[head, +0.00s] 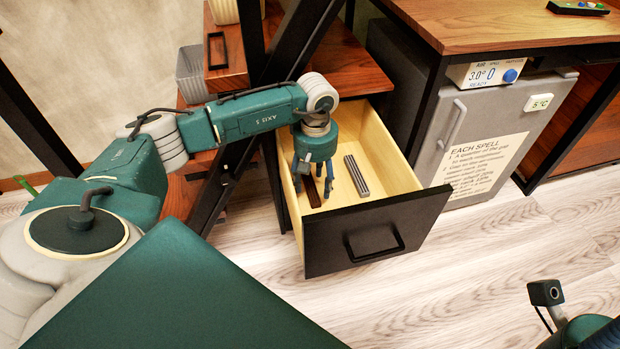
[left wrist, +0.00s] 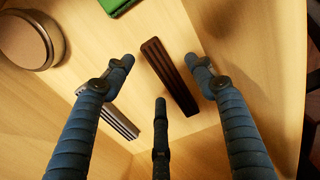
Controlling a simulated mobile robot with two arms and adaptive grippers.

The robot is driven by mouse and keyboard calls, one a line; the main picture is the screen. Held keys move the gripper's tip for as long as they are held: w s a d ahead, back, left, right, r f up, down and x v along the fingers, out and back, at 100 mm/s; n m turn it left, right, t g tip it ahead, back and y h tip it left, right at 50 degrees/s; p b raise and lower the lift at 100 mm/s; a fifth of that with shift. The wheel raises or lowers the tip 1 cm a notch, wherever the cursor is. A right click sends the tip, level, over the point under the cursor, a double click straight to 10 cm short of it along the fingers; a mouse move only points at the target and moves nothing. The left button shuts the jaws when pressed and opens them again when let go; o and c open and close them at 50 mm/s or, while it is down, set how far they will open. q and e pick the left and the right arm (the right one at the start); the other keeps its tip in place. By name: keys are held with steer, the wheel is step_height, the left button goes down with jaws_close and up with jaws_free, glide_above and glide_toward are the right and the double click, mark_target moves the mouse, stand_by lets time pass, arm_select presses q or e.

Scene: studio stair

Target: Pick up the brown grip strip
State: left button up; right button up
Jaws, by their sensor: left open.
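The brown grip strip (left wrist: 170,76) is a dark, ridged bar lying on the light wooden floor of the open drawer. In the head view the brown grip strip (head: 313,193) is partly hidden by my left gripper (head: 312,186). My left gripper points down into the drawer, open and empty. In the left wrist view the strip lies between the spread fingers of my left gripper (left wrist: 160,75), with the third finger just below it. I cannot tell the exact height of the fingertips above it. My right gripper is not in view.
A grey ridged strip (head: 357,176) lies beside the brown one. The drawer's black front (head: 375,232) and wooden walls surround the gripper. In the left wrist view a round brown object (left wrist: 28,40) and a green object (left wrist: 117,4) are at the top. A grey fridge (head: 470,135) stands right.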

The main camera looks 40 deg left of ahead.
mark_target(316, 191)
arm_select(q)
steer(key=f, duration=0.2)
steer(key=f+b, duration=0.1)
steer(key=f, duration=0.1)
steer(key=shift+w, duration=0.2)
steer(key=shift+r, duration=0.15)
steer(key=c, duration=1.3)
